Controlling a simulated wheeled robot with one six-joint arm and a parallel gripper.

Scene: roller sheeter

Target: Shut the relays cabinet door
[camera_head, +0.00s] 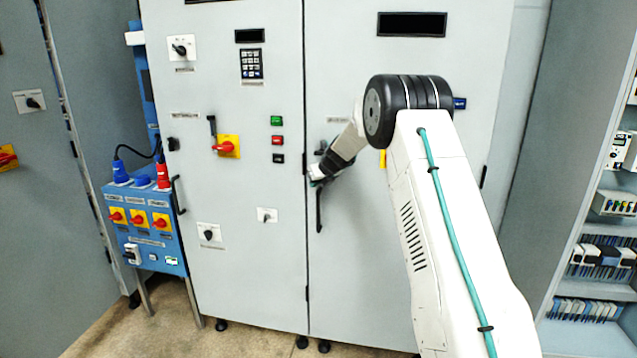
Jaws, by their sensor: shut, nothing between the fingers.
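The grey cabinet in front of me has a left door (225,285) and a right door (360,265). They meet at a narrow vertical seam and look flush or nearly so. I cannot read which label marks the relays cabinet. My arm covers part of the right door.
A blue socket box (150,253) on legs with plugged cables stands at left. Another grey cabinet (60,200) is at far left. At right, open shelves (590,275) hold several devices beside a grey panel (550,160). Some concrete floor (175,320) shows at lower left.

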